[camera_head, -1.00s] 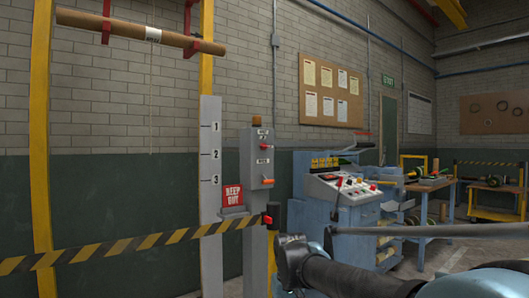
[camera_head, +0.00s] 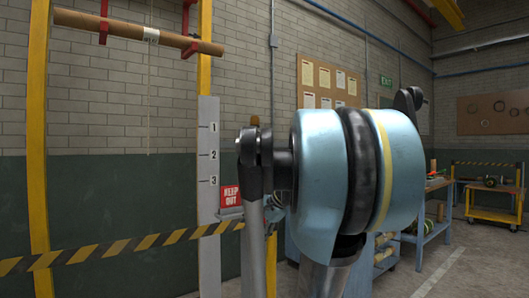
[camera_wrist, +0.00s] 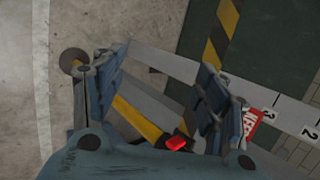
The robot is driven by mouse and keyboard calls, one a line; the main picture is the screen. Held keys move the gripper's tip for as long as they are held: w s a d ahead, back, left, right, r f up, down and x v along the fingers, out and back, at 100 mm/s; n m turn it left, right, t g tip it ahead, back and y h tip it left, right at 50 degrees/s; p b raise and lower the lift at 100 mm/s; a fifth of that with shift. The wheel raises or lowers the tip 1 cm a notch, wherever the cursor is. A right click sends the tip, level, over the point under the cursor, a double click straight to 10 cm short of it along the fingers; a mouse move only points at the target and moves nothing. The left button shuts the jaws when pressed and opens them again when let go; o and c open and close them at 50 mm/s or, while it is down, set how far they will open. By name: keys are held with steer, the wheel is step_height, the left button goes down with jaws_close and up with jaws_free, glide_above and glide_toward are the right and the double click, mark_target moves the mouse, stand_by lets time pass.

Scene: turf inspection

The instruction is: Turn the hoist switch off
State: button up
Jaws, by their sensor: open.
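In the head view, my arm's large blue joint stands in front of the grey hoist control post. Only the orange lamp (camera_head: 255,119) on top shows; the box front and its switch are hidden. I cannot make out the hoist switch in the wrist view.
A yellow-black barrier tape (camera_head: 110,248) crosses at the left. A red KEEP OUT sign (camera_head: 231,196) and a numbered white board (camera_head: 208,165) stand beside my arm. A blue workbench (camera_head: 428,217) and yellow cart (camera_head: 485,204) are at the right, with open floor in front.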

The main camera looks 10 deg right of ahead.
steer(key=w+d+r+m+t+y, duration=0.1)
steer(key=w+d+r+m+t, duration=0.15)
steer(key=w+r, duration=0.3)
steer(key=w+d+r+m+t+y, duration=0.1)
steer(key=w+r+m, duration=0.3)
steer(key=w+r, duration=0.15)
steer(key=m+t, duration=0.7)
steer(key=m, duration=0.6)
glide_toward(265, 147)
steer(key=x, duration=0.9)
steer(key=shift+w+a, duration=0.2)
steer(key=shift+n, duration=0.25)
steer(key=c, duration=1.1)
